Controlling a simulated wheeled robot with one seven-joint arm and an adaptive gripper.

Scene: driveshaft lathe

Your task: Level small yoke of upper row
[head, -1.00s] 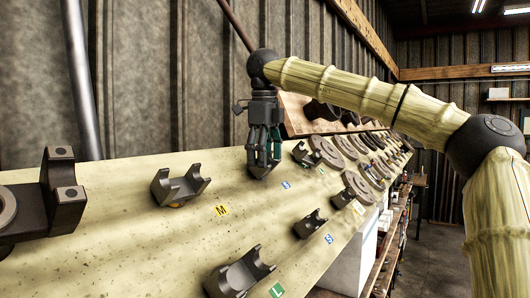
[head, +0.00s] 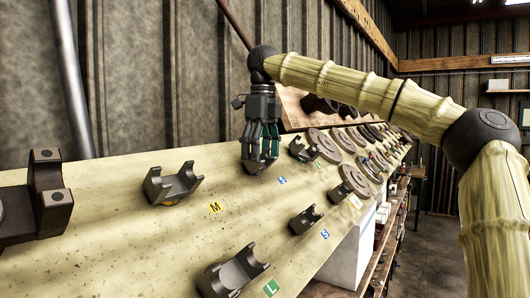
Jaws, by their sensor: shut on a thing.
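My gripper (head: 260,156) points down over the upper row of the sloping board (head: 120,225). Its fingers are shut on the small dark yoke (head: 254,167) above the blue S label (head: 282,180). The fingers hide most of this yoke, so I cannot tell whether it sits level. A larger dark yoke (head: 173,183) stands to the left in the same row, near the yellow M label (head: 215,207). Another yoke (head: 303,149) stands just to the right of my gripper.
In the lower row are a small yoke (head: 306,219) by a blue S label (head: 325,234) and a large yoke (head: 232,273) by a green L label (head: 271,287). A big dark part (head: 45,195) is at the far left. Several round discs (head: 354,182) lie at the right.

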